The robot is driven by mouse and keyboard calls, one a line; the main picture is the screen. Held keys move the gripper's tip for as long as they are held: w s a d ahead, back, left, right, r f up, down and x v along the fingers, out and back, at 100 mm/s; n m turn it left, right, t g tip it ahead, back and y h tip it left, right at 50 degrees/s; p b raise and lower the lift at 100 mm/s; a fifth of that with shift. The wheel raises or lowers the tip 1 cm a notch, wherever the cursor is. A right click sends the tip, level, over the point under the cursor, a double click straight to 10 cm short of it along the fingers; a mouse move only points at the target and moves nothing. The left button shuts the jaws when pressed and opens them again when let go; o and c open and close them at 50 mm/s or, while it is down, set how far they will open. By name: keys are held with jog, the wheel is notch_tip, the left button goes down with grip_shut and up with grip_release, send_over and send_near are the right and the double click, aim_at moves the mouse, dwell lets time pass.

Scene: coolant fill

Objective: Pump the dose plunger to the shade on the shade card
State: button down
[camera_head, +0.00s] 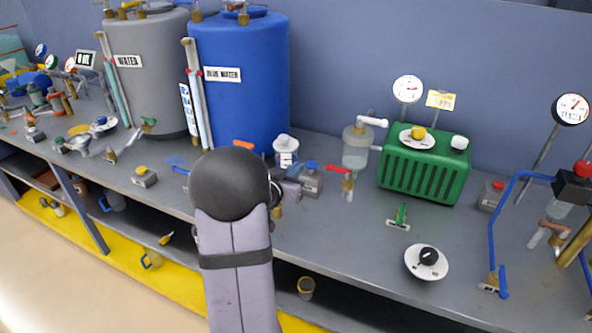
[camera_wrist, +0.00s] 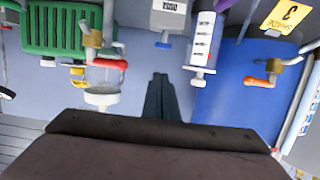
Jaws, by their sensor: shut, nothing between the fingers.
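A grey box lettered DOSE (camera_wrist: 172,14) is at the top of the wrist view, with a blue knob (camera_wrist: 163,45) on a short stem. What looks like the same box (camera_head: 311,184), with its blue knob (camera_head: 311,165), stands on the bench in the head view. A yellow card with a 3 (camera_wrist: 285,14), seemingly the shade card, is at the wrist view's top right; I cannot make it out in the head view. My gripper (camera_wrist: 161,78) is shut and empty, apart from the knob in the wrist picture.
A white graduated cylinder (camera_wrist: 203,40) is beside the DOSE box. The blue tank (camera_head: 240,85) with an orange-handled tap (camera_wrist: 262,80), a clear jar (camera_head: 356,148) with a red-handled tap, and a green ribbed unit (camera_head: 424,170) stand around. The front right bench has clear patches.

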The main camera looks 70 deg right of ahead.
jog(key=shift+r, duration=0.1)
dwell(0.3)
notch_tip(320, 180, up, 2)
jog(key=shift+w+d+r+b, duration=0.1)
jog(key=shift+w+b, duration=0.05)
jog(key=shift+b, duration=0.6)
jog(key=p, duration=0.2)
send_over(312, 165)
jog(key=v, duration=0.2)
notch_tip(312, 165, down, 3)
jog(key=shift+w+f, duration=0.15)
jog(key=shift+f, duration=0.45)
jog(key=shift+w+f, duration=0.15)
jog(key=shift+f, duration=0.45)
jog(key=shift+f+p, duration=0.3)
jog(key=shift+f, duration=0.5)
